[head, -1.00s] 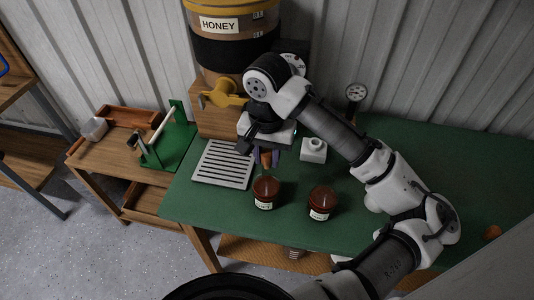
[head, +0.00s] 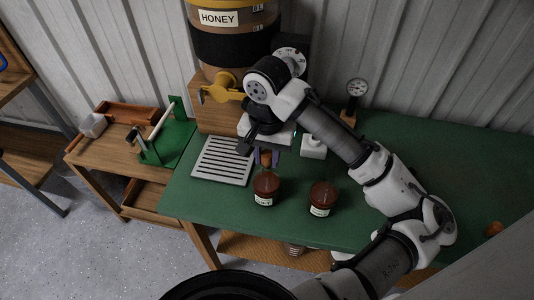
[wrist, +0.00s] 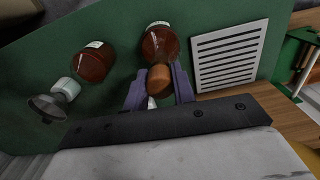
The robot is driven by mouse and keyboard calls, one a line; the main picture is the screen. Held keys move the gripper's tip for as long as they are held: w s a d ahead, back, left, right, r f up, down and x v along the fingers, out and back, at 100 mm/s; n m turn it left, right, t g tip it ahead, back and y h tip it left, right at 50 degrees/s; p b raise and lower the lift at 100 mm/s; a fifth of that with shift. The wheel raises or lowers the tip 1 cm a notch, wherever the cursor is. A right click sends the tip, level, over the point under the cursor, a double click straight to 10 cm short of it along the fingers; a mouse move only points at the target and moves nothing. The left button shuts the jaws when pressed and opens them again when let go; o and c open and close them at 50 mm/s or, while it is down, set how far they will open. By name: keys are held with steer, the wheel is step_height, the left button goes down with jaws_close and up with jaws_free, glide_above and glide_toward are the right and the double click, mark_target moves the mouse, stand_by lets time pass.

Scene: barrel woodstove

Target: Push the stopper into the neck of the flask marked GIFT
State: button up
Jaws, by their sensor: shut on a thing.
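Two brown flasks with white labels stand on the green table. The left flask (head: 265,190) in the head view is below my gripper; the right flask (head: 322,200) stands apart from it. In the wrist view they are the near flask (wrist: 161,42) and the other flask (wrist: 92,63). The label words are too small to read. My gripper (head: 265,158) has purple fingers shut on a brown stopper (wrist: 159,79). The stopper is right at the top of the near flask in both views. I cannot tell whether it touches or enters the neck, which it hides.
A slatted white tray (head: 223,161) lies left of the flasks. A honey barrel (head: 233,45) with a yellow tap (head: 222,88) stands behind. Another brown piece (head: 493,228) lies at far right.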

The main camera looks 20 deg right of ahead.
steer(key=shift+r, duration=0.1)
steer(key=shift+r+p, duration=1)
steer(key=shift+p, duration=0.25)
